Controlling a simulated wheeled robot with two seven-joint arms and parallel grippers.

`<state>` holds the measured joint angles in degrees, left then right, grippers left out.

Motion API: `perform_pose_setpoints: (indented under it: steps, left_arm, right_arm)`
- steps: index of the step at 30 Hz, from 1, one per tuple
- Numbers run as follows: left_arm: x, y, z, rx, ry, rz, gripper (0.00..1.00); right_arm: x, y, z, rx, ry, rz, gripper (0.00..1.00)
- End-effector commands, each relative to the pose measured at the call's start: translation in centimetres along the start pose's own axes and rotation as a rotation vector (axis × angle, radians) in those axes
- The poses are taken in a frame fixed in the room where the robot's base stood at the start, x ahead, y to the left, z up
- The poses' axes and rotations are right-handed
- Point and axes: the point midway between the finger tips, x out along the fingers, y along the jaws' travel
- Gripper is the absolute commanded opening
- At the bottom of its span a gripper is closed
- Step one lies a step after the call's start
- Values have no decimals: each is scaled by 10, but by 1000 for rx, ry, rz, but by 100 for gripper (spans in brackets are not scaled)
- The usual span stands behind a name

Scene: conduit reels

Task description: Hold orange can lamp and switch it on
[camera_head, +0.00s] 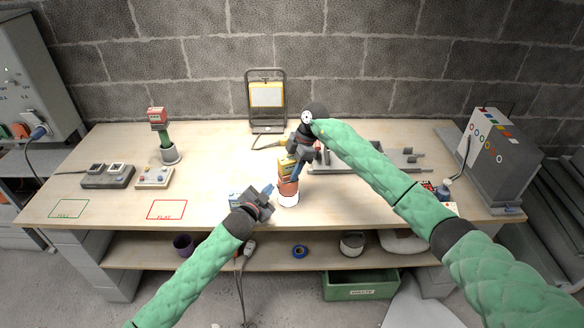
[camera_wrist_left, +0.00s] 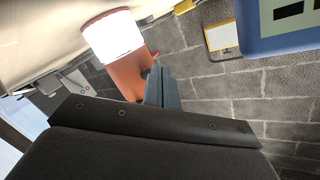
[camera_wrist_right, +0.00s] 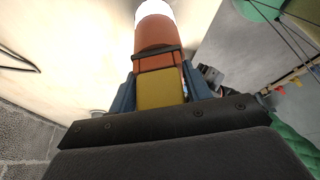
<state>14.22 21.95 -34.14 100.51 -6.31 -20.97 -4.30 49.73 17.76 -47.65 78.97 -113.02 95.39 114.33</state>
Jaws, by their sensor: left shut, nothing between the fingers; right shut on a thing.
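The orange can lamp (camera_head: 289,187) hangs upright in my right gripper (camera_head: 295,168), bright white end (camera_head: 288,200) down, over the front of the bench. In the right wrist view the blue fingers (camera_wrist_right: 160,82) are shut on its yellow part (camera_wrist_right: 160,92), with the orange body (camera_wrist_right: 158,38) beyond. My left gripper (camera_head: 268,190) is shut and empty, just left of the lamp. In the left wrist view its fingertips (camera_wrist_left: 157,68) are close beside the orange body (camera_wrist_left: 128,75), near a small red nub (camera_wrist_left: 155,55). I cannot tell whether they touch. The white end looks brightly glowing.
A yellow work light (camera_head: 266,95) stands at the back. A red-topped green lamp (camera_head: 161,135) stands in a grey cup at left, behind switch boxes (camera_head: 108,176). Red (camera_head: 167,210) and green outlined squares mark the bench's front left. A grey cabinet (camera_head: 498,150) stands at right.

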Motion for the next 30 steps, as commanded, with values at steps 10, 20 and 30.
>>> perform_pose_setpoints:
  steps: [10, 20, 30]
  left_arm:
    - [-3, -2, 2, 0, 0, 0, 0]
    - [-13, -10, 10, 2, -1, 0, 0]
    - [-32, -23, 24, 1, -2, 0, 0]
  right_arm:
    - [0, 0, 0, 0, 0, 0, 16]
    - [0, 0, 0, 0, 0, 0, 16]
    - [0, 0, 0, 0, 0, 0, 16]
